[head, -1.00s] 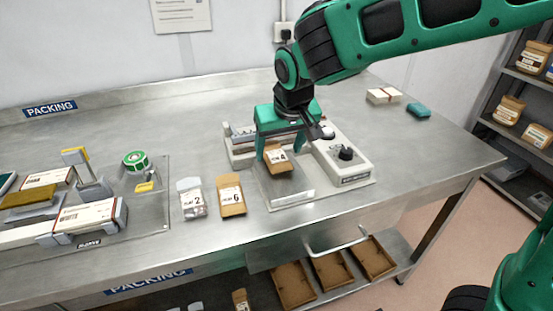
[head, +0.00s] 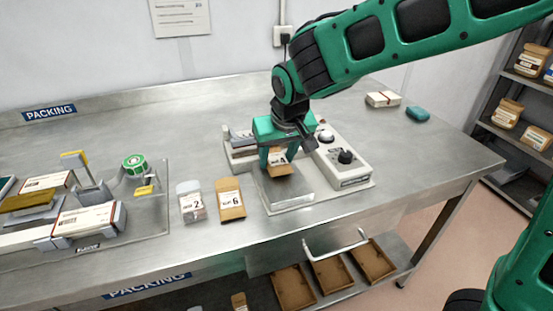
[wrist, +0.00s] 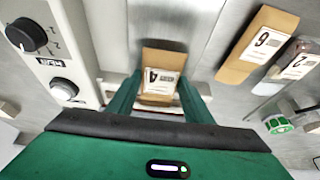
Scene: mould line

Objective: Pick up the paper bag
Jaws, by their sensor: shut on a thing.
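The brown paper bag (head: 279,168) has a white label, which reads 4 in the wrist view (wrist: 160,84). It is between the fingers of my gripper (head: 278,160), at the metal plate in front of the sealing machine (head: 352,176). My gripper is shut on it, with one green finger on each side in the wrist view (wrist: 158,103). In the head view the fingers partly cover the bag and its label. I cannot tell whether the bag's underside touches the plate.
A tray of boxes (head: 150,220) lies farther left. A white box (head: 383,99) and a teal block (head: 417,114) lie at the back right.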

